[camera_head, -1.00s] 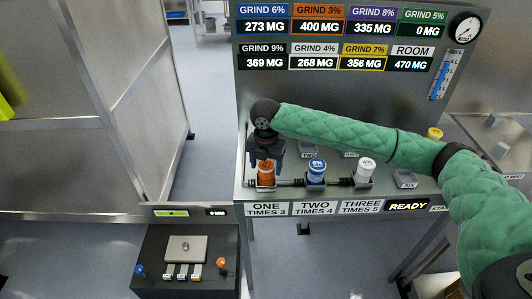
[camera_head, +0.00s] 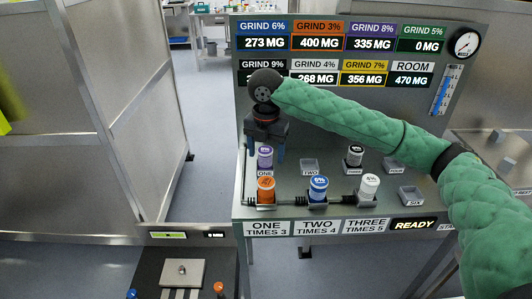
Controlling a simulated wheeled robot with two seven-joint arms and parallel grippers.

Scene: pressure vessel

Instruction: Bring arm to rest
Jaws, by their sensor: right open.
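My right gripper (camera_head: 266,155) is open and points down at the left end of the bench (camera_head: 325,175). Its two blue fingers stand on either side of a purple-topped canister (camera_head: 265,153) at the pad marked ONE, with nothing visibly gripped; whether they touch it I cannot tell. An orange canister (camera_head: 266,190) stands upright in the front left holder, just in front of the gripper. My green-sleeved right arm stretches across the bench from the lower right and hides part of the display panel. My left gripper is not in view.
Blue (camera_head: 318,188) and white (camera_head: 369,186) canisters stand in the front row; a black-topped one (camera_head: 355,154) stands behind. Pads TWO (camera_head: 309,167) and SIX (camera_head: 410,196) are empty. A dark control box (camera_head: 180,262) stands at lower left. A metal partition (camera_head: 130,110) is at left.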

